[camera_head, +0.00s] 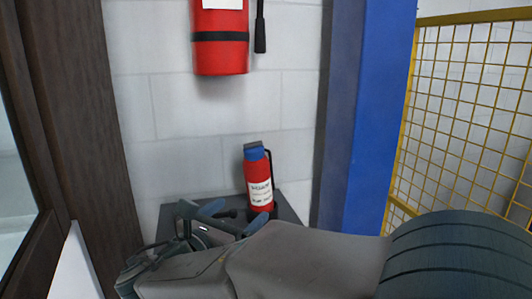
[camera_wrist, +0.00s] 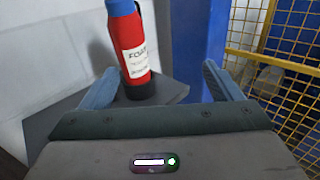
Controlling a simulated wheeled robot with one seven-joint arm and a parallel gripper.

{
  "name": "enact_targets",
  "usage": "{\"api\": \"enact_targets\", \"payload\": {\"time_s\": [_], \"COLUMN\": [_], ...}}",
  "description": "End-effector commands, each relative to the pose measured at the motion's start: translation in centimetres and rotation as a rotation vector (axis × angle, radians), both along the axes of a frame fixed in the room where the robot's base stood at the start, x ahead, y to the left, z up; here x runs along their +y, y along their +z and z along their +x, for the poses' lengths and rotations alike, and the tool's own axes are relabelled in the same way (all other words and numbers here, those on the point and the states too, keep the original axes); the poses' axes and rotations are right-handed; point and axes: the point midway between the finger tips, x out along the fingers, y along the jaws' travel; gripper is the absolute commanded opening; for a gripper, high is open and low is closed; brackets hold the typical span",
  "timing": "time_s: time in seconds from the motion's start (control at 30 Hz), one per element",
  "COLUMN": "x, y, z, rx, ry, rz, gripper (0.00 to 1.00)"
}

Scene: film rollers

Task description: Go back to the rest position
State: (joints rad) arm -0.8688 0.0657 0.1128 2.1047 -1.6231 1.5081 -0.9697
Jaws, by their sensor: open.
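My gripper (camera_wrist: 160,92) is open, with its two blue-grey fingers spread apart in the wrist view. In the head view my gripper (camera_head: 222,210) is at the end of my grey arm, in front of a small dark stand. A small red foam extinguisher (camera_wrist: 130,48) with a blue top and white label stands upright on the stand, beyond the fingers. It also shows in the head view (camera_head: 259,178). Nothing is visible between the fingertips, and the extinguisher appears apart from them.
The dark stand (camera_wrist: 172,91) is against a white block wall (camera_head: 185,130). A larger red extinguisher (camera_head: 220,40) hangs above. A blue post (camera_head: 375,110) and yellow mesh fence (camera_head: 465,110) are on the right. A dark brown frame (camera_head: 80,120) is on the left.

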Motion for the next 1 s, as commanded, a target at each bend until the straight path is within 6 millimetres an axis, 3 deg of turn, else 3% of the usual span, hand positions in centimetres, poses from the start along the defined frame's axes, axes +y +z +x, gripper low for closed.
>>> {"api": "enact_targets", "payload": {"time_s": [0.37, 0.67, 0.83, 1.0], "x": [-5.0, -12.1, -17.8, -21.3], "y": [0.4, 0.6, 1.2, 1.8], "z": [-0.1, -1.7, -5.0, -9.5], "rx": [0.060, 0.109, 0.098, -0.001], "ry": [-0.125, -0.348, -0.614, -0.944], "rz": [0.174, 0.464, 0.805, 1.228], "gripper": [0.85, 0.85, 0.85, 0.85]}}
